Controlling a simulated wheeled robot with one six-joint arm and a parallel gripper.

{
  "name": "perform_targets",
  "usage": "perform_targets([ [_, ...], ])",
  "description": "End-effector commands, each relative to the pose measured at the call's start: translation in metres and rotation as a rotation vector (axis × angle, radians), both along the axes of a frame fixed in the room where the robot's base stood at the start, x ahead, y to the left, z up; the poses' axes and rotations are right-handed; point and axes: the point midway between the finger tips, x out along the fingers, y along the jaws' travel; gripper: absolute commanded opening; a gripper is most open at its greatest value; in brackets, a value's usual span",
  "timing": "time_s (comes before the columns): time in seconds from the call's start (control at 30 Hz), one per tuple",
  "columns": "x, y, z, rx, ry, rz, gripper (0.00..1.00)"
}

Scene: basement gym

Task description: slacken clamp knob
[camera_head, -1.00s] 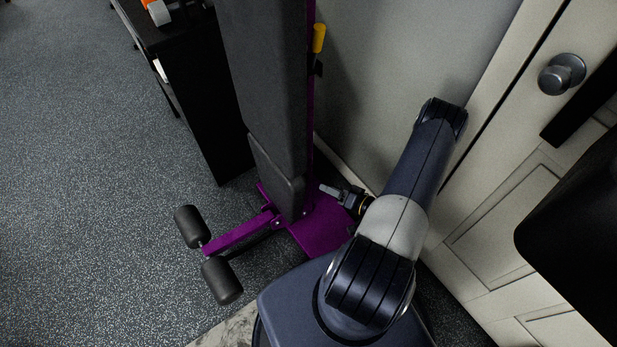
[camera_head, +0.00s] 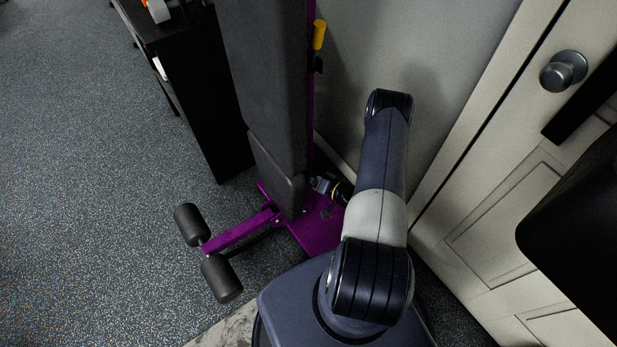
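A purple-framed exercise bench (camera_head: 318,232) with dark pads stands upright near the wall. A yellow knob or grip (camera_head: 319,34) sits high on the right of its frame, with a small black part (camera_head: 318,66) just below. I cannot tell which of these, if either, is the clamp knob. My gripper (camera_head: 319,186) is low beside the bottom end of the dark backrest pad (camera_head: 270,90), above the purple base and well below the yellow grip. It is small and partly hidden by my arm; whether its fingers are open or touch anything cannot be seen.
A black cabinet or table (camera_head: 205,90) stands left of the bench. Foam rollers (camera_head: 221,279) stick out at lower left. A pale door (camera_head: 520,210) with a round handle (camera_head: 563,71) is at the right. Open speckled floor (camera_head: 90,180) fills the left.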

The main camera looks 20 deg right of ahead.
Motion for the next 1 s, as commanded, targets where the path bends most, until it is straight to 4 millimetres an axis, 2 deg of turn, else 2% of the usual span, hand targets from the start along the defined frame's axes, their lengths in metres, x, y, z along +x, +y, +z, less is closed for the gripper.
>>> perform_targets([
  [0.07,-0.0001,0.0,0.0,0.0,0.0,0.0,0.51],
  [0.47,-0.0003,-0.0001,0.0,0.0,0.0,0.0,0.19],
  [0.77,-0.0002,-0.0007,-0.0032,0.038,0.007,0.0,0.19],
  [1.0,0.0002,-0.0017,-0.0087,0.172,0.033,0.001,0.19],
])
